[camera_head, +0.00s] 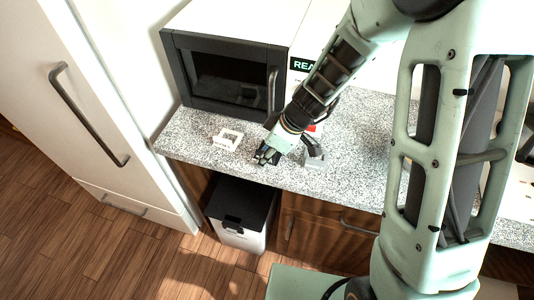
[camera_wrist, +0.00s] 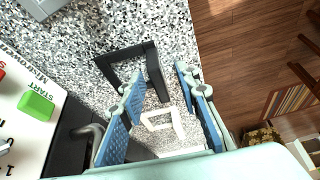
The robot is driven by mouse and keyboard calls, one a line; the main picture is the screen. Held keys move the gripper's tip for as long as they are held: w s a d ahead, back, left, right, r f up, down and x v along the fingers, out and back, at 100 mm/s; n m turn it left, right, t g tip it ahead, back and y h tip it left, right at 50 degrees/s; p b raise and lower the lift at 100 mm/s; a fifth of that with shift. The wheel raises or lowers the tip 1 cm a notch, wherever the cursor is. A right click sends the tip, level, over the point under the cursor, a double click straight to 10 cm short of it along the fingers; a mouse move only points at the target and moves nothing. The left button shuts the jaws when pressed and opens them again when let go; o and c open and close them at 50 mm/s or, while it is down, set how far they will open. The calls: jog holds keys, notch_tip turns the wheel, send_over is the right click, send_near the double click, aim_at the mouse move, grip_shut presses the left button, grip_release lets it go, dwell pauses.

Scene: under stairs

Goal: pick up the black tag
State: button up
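The black tag looks like an open square frame (camera_wrist: 155,75) on the speckled counter in the wrist view. In the head view only a dark part of it (camera_head: 276,157) shows beside my gripper, which hides the rest. My gripper (camera_wrist: 162,77) is open, with its blue-padded fingers pointing down at the counter. In the wrist view one bar of the black frame lies between the fingertips, with a visible space to the right finger. I cannot tell whether the left finger touches it. My gripper also shows in the head view (camera_head: 266,156), low over the counter's front part.
A white square frame (camera_head: 228,139) lies left of my gripper. A grey object (camera_head: 314,154) stands close on the right. A microwave (camera_head: 230,75) stands behind. A white panel with a green START button (camera_wrist: 36,104) is in the wrist view. A bin (camera_head: 240,214) stands below the counter.

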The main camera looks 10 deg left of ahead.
grip_shut()
jog(key=shift+r, duration=0.2)
